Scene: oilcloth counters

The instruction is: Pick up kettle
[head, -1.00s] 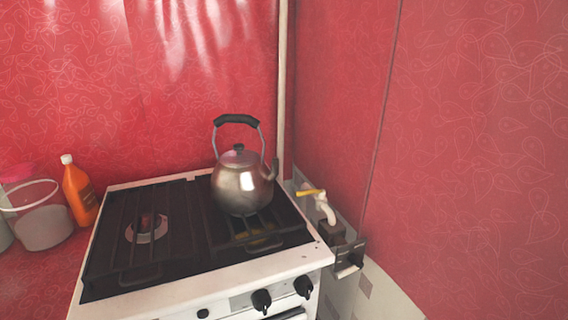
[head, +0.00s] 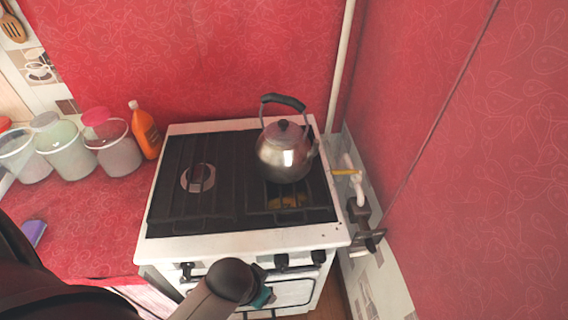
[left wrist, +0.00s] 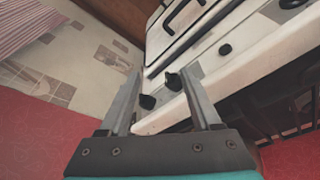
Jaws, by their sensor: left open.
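A silver kettle (head: 284,152) with a black lid knob and a dark raised handle stands upright on the right rear part of the black stove grate. Its spout points right. My left arm comes in at the bottom of the head view, in front of the stove; its fingers are hidden there. In the left wrist view my left gripper (left wrist: 162,92) is open and empty, with the stove's front edge and knobs beyond the fingers. The kettle is not in the left wrist view. My right gripper is not in view.
The white stove (head: 240,241) has knobs along its front. An orange bottle (head: 145,130) and several lidded clear buckets (head: 115,152) stand left of it on the red counter. A yellow-handled pipe valve (head: 347,172) is close on the right, near the red wall.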

